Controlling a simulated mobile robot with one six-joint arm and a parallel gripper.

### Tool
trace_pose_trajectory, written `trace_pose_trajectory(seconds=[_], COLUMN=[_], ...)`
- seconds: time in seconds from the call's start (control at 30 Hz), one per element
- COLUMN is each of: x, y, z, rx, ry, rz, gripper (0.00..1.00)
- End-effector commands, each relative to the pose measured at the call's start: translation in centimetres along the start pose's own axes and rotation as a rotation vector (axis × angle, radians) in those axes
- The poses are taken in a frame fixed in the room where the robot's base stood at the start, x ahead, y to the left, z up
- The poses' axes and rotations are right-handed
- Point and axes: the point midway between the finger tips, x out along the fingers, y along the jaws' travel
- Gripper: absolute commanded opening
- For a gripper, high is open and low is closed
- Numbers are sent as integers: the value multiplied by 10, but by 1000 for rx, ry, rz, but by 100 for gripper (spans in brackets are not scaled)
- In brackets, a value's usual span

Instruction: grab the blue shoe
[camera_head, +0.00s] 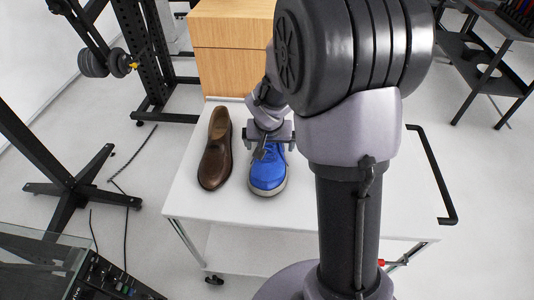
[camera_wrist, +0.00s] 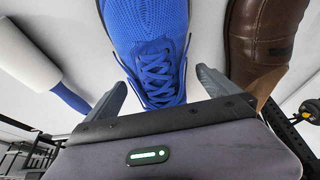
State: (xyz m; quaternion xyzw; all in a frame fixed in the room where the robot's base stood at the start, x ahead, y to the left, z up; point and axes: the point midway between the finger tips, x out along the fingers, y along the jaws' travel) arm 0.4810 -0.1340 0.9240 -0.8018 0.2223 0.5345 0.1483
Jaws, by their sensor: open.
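The blue shoe (camera_head: 268,175) with a pale sole lies on a white cart top, its toe toward the near edge. My gripper (camera_head: 269,150) is just above its laced part in the head view and covers the shoe's far end. In the wrist view the laces of the blue shoe (camera_wrist: 155,75) show between the two fingers of my gripper (camera_wrist: 162,88). The fingers are spread apart, one on each side of the shoe, with nothing clamped. Whether they touch its sides I cannot tell.
A brown leather shoe (camera_head: 215,150) lies close to the left of the blue shoe; in the wrist view it is at the right, near one finger. A wooden box (camera_head: 225,55) stands behind. The white cart top (camera_head: 190,205) is bare at its front left. A black handle (camera_head: 434,175) edges its right side.

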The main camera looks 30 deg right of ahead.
Motion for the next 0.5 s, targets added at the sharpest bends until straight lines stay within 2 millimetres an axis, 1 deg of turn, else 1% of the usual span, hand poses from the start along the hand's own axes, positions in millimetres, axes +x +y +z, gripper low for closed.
trace_pose_trajectory(seconds=[0.03,0.13,0.23,0.4,0.47,0.5], x=[16,32,38,36,36,36], y=[1,1,1,1,1,1], z=[0,-1,-1,-2,-2,-2], rx=[1,-1,0,0,0,0], ry=[-2,-2,-2,-1,-1,-1], rz=[1,0,0,0,0,0], gripper=[100,100,100,100,90,82])
